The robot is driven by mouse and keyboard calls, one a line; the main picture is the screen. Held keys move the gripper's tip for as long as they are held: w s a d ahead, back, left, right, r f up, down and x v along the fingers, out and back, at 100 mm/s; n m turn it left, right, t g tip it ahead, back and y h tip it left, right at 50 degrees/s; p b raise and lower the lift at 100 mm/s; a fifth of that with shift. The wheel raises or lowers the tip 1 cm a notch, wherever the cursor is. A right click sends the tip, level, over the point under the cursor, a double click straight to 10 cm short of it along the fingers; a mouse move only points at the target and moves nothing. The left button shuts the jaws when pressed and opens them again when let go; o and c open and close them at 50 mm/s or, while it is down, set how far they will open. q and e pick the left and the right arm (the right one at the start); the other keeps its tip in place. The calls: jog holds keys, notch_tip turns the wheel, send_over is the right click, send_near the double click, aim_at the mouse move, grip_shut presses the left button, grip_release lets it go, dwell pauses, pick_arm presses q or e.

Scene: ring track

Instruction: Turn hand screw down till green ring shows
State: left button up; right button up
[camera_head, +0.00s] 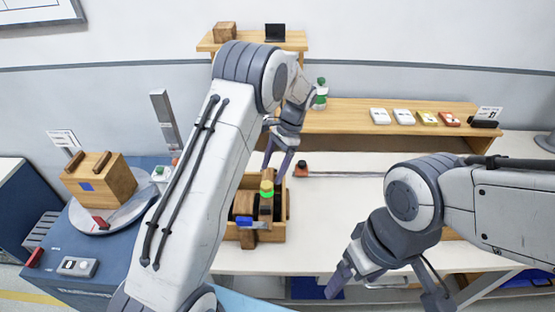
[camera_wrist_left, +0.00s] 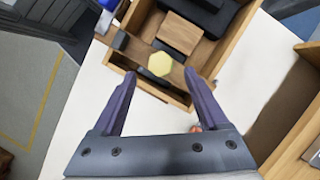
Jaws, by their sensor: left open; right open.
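In the left wrist view the yellow knob (camera_wrist_left: 160,64) looks six-sided and lies between the fingertips, with gaps on both sides. My left gripper (camera_head: 276,164) is open just above and behind the screw; it also shows in the wrist view (camera_wrist_left: 161,76). The green band cannot be seen there. My right gripper (camera_head: 388,288) is open and empty near the table's front edge.
A blue handle (camera_head: 245,222) sits at the box's front. A red-and-black piece (camera_head: 301,169) lies right of the box. A wooden shelf (camera_head: 345,116) with small boxes runs behind. A wooden crate (camera_head: 98,182) stands on a turntable at left. The table right of the box is clear.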

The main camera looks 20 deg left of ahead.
pick_arm(q)
jog(key=v, duration=0.5)
jog(key=shift+w+d+r+b, duration=0.1)
jog(key=shift+w+r+b, duration=0.05)
jog(key=shift+r+b, duration=0.2)
jog(key=s+d+r+t+h, duration=0.1)
jog(key=s+d+r, duration=0.2)
jog(key=s+d, duration=0.35)
jog(key=s+d+r+t+h, duration=0.1)
jog(key=s+d+r, duration=0.35)
jog(key=s, duration=0.35)
jog(key=s+d+f+t+h, duration=0.1)
jog(key=s+f, duration=0.1)
jog(key=s, duration=1.6)
jog(key=shift+d+n+h, duration=0.3)
jog(key=shift+h, duration=0.1)
